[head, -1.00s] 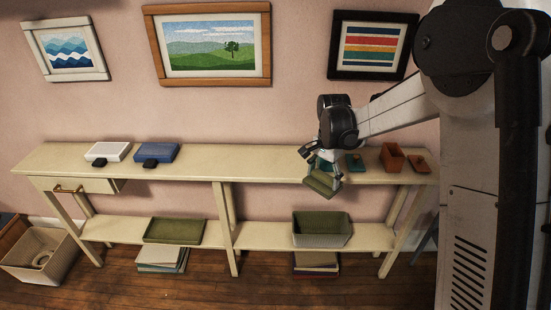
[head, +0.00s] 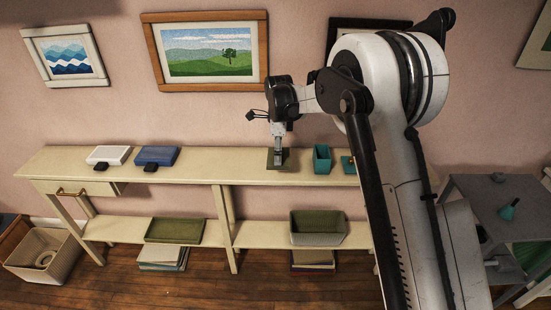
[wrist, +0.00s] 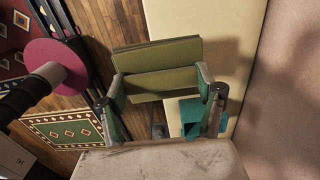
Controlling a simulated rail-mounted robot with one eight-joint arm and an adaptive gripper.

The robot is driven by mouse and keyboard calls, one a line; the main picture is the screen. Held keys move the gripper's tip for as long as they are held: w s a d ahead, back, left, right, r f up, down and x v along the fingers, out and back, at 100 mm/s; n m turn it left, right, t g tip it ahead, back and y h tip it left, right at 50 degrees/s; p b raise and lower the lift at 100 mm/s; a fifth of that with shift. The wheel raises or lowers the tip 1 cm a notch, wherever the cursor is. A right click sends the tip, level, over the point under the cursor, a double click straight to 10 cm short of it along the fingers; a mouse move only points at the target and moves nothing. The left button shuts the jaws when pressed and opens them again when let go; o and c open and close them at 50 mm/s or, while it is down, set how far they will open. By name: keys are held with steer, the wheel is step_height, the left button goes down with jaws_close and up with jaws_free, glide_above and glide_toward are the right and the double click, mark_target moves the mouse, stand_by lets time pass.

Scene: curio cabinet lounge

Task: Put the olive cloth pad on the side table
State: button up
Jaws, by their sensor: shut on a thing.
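The olive cloth pad (head: 271,160) is held in my gripper (head: 278,158) over the cream console's top, left of a teal holder (head: 322,158). In the wrist view the pad (wrist: 157,55) spans between the two fingers of my gripper (wrist: 161,82). It looks folded or layered. The fingers are shut on its sides. I cannot tell whether its lower edge touches the console. A dark grey table (head: 482,187), which looks like the side table, stands at the right in the head view, partly hidden by my arm. A teal item (head: 509,210) stands on it.
The cream console (head: 215,170) bears a white box (head: 109,155) and a blue box (head: 157,155) at left. Its lower shelf holds an olive tray (head: 175,230) and an olive-lined bin (head: 318,228). A patterned rug (wrist: 65,130) shows in the wrist view.

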steer(key=w+f, duration=0.1)
steer(key=w, duration=0.1)
steer(key=w+a+f, duration=0.1)
steer(key=w+f, duration=0.1)
steer(key=w, duration=0.1)
steer(key=w+f, duration=0.2)
steer(key=w, duration=0.1)
steer(key=shift+a+p, duration=0.2)
steer(key=shift+p, duration=0.15)
steer(key=shift+s+f, duration=0.1)
steer(key=shift+f, duration=1.75)
steer(key=shift+f, duration=0.1)
steer(key=shift+f, duration=0.15)
steer(key=o, duration=1.7)
